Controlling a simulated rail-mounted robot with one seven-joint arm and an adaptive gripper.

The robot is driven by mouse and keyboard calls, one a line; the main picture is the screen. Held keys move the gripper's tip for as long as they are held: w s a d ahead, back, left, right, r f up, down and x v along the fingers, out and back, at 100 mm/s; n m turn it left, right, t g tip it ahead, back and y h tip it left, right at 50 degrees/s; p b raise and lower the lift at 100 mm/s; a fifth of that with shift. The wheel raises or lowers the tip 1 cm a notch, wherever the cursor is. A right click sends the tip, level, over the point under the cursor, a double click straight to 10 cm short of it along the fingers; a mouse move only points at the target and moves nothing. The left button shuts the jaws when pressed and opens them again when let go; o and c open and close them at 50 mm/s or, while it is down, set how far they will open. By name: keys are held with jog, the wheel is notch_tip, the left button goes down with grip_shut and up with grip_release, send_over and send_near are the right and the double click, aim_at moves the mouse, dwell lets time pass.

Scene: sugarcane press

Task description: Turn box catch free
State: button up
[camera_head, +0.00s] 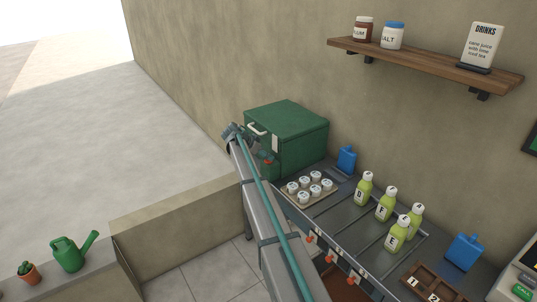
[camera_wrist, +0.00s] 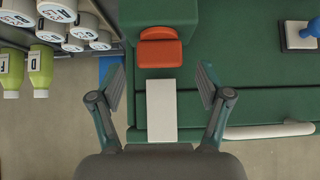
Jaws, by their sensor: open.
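The green box (camera_head: 300,122) stands at the far end of the counter, lid closed. Its orange catch (camera_wrist: 160,50) sits on the box's front below a white plate (camera_wrist: 161,110). In the head view the catch (camera_head: 268,161) is small and partly crowded by my arm. My gripper (camera_wrist: 160,78) is open and empty. In the wrist view its fingers stand on either side of the white plate, with the catch ahead of the fingertips and between their lines. I see no contact with the catch. In the head view my gripper (camera_head: 235,132) is at the box's left front.
A white handle (camera_head: 257,130) juts from the box near my gripper. A tray of several white-lidded jars (camera_head: 310,186) stands close beside the box. Green bottles (camera_head: 385,205) and a blue container (camera_head: 347,159) stand farther along the counter.

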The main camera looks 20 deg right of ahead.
jog(key=shift+p+x, duration=0.3)
jog(key=shift+x, duration=1.15)
jog(key=c, duration=1.2)
